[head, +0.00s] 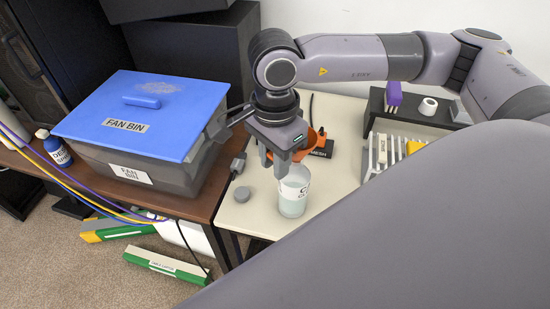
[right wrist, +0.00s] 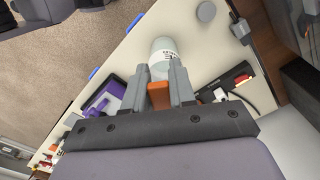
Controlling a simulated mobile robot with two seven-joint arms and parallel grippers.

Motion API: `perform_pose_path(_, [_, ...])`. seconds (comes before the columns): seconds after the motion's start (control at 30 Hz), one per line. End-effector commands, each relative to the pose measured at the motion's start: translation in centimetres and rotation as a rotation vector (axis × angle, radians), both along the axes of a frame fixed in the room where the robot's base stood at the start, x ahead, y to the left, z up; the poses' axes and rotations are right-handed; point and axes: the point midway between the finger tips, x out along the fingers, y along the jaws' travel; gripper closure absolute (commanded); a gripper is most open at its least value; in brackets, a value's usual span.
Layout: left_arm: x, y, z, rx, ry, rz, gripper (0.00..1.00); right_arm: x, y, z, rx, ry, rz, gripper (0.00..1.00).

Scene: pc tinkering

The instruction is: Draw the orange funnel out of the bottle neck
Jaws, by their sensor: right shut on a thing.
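My right gripper (head: 275,162) is shut on the orange funnel (head: 310,143), which shows behind the hand in the head view. In the right wrist view the funnel (right wrist: 159,95) is an orange piece between the two grey fingers (right wrist: 160,72). The clear bottle (head: 293,192), with a white label and pale contents, stands upright on the light table right below the fingers. Its body also shows past the fingertips in the right wrist view (right wrist: 163,46). The gripper hides the bottle neck, so I cannot tell whether the funnel's stem is in it. My left gripper is not in view.
A grey round cap (head: 242,194) lies on the table left of the bottle. A grey bin with a blue lid (head: 140,112) stands on the brown table at left. A dark rack (head: 420,122) stands at right. Bare table (head: 262,222) lies in front of the bottle.

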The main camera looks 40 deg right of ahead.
Motion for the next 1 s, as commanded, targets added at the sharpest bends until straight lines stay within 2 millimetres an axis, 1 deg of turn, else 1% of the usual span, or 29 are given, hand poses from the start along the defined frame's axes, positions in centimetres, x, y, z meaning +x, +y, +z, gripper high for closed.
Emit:
perform_pose_path(0.53, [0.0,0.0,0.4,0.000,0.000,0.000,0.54,0.0,0.0,1.3,0.001,-0.001,0.001,1.00])
perform_pose_path(1.0, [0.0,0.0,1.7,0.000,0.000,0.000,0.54,0.0,0.0,4.1,0.001,-0.001,0.001,1.00])
